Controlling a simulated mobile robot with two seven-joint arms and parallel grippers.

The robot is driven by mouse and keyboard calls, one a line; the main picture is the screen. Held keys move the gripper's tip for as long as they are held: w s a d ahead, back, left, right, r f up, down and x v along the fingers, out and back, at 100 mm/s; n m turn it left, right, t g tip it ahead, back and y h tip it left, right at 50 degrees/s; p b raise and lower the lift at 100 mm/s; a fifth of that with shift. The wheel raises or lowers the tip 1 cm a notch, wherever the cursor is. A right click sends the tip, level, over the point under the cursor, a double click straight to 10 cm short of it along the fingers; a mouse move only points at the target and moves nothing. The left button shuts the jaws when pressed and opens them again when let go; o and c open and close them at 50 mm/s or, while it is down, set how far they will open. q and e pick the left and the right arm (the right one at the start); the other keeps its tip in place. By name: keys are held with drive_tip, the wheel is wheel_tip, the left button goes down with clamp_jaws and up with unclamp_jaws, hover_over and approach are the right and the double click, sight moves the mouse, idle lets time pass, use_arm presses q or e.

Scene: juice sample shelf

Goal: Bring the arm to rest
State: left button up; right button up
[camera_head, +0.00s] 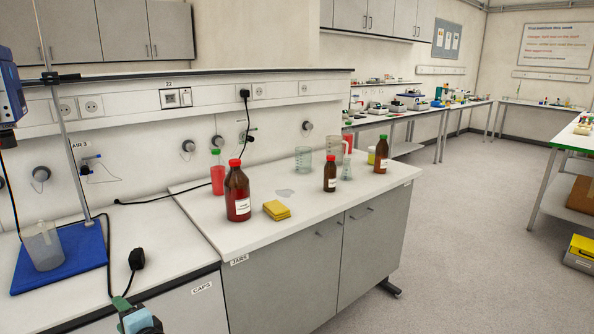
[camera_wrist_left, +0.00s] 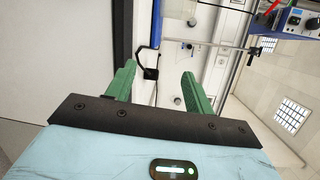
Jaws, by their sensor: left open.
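My left gripper (camera_head: 121,302) shows at the bottom edge of the head view, in front of the lower bench. In the left wrist view its two green fingers (camera_wrist_left: 157,75) stand apart with nothing between them. The gripper is open and empty, and most of the arm is out of the picture. My right gripper is in neither view.
A brown bottle (camera_head: 237,192), a yellow sponge stack (camera_head: 276,210), a small brown bottle (camera_head: 330,172) and glassware stand on the raised bench (camera_head: 215,236). A beaker (camera_head: 43,246) stands on a blue stand base (camera_head: 84,262) at left. The floor (camera_head: 455,230) at right is clear.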

use_arm(q)
drive_tip(key=s+d+f+h, duration=0.4)
drive_tip(key=s+f, duration=0.3)
drive_tip(key=f, duration=0.3)
drive_tip(key=s+d+f+h, duration=0.5)
drive_tip(key=s+f, duration=0.2)
drive_tip(key=f, duration=0.3)
drive_tip(key=s+d+f+n+h, duration=0.2)
drive_tip(key=s+d, duration=0.3)
drive_tip(key=s, duration=0.5)
drive_tip(key=s+d+f+n+h, duration=0.3)
drive_tip(key=s+d+n+h, duration=0.1)
drive_tip(key=s, duration=0.6)
drive_tip(key=shift+s+d+f+n+g+h, duration=0.2)
drive_tip(key=shift+s+d+n+g+h, duration=0.1)
drive_tip(key=shift+s+d+n+g, duration=0.15)
